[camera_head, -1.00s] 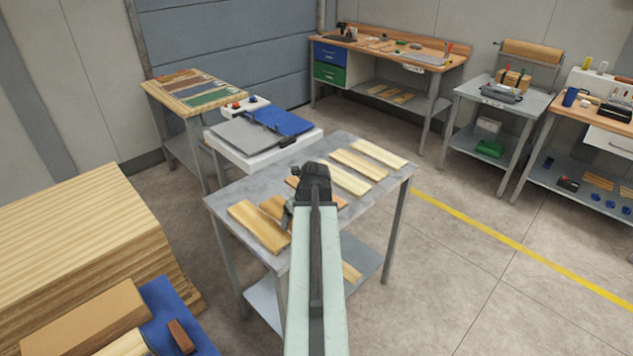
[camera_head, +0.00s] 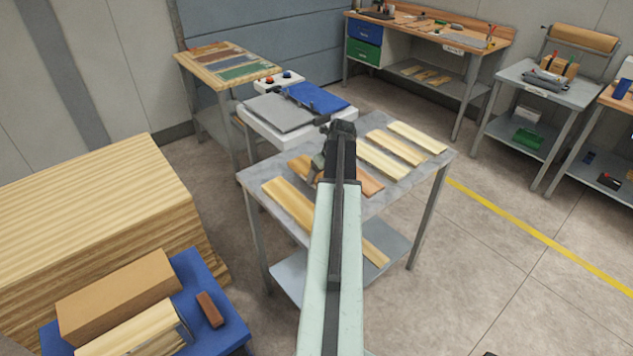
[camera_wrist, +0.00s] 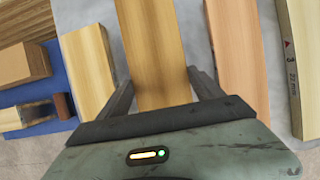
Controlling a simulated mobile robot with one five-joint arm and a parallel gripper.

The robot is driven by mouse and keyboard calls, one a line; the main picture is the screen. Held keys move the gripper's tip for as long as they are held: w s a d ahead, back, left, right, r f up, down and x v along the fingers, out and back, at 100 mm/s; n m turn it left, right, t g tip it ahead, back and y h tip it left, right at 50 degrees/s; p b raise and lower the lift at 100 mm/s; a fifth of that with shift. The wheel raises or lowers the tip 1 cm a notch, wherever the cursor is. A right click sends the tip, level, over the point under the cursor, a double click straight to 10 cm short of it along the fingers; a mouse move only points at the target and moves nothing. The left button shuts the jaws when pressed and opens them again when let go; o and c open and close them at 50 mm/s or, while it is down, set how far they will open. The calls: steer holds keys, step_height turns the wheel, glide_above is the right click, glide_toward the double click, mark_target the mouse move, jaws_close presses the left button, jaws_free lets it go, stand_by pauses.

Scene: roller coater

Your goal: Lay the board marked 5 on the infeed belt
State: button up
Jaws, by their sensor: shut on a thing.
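My gripper (camera_head: 318,168) is over the grey table (camera_head: 258,180) and shut on a golden wooden board (camera_head: 299,165). In the wrist view the board (camera_wrist: 150,45) runs between the two fingers (camera_wrist: 160,85). No mark on it can be read, so I cannot tell whether it is the 5. The roller coater (camera_head: 262,130) stands behind the table, with a grey flat surface (camera_head: 278,112) and a blue one (camera_head: 317,97). I cannot tell which is the infeed belt. My arm hides part of the held board.
A pale board (camera_head: 290,208) lies left of the held one, and an orange board (camera_head: 371,187) lies right. Several pale boards lie farther right; one edge reads 3 in the wrist view (camera_wrist: 289,60). A wood stack (camera_head: 90,200) and blue cart (camera_head: 225,315) stand left.

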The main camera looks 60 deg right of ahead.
step_height(320, 180, down, 4)
steer(key=b, duration=0.3)
steer(key=shift+s+r+b, duration=0.1)
steer(key=shift+r+b, duration=0.1)
steer(key=shift+b, duration=0.1)
steer(key=shift+f, duration=0.15)
steer(key=shift+w+a+r, duration=0.15)
steer(key=shift+w+r, duration=0.1)
steer(key=shift+f, duration=0.3)
steer(key=o, duration=1.9)
steer(key=shift+r, duration=0.1)
steer(key=shift+s+r, duration=0.1)
steer(key=shift+r, duration=0.2)
steer(key=p+v, duration=1.1)
steer(key=v, duration=0.1)
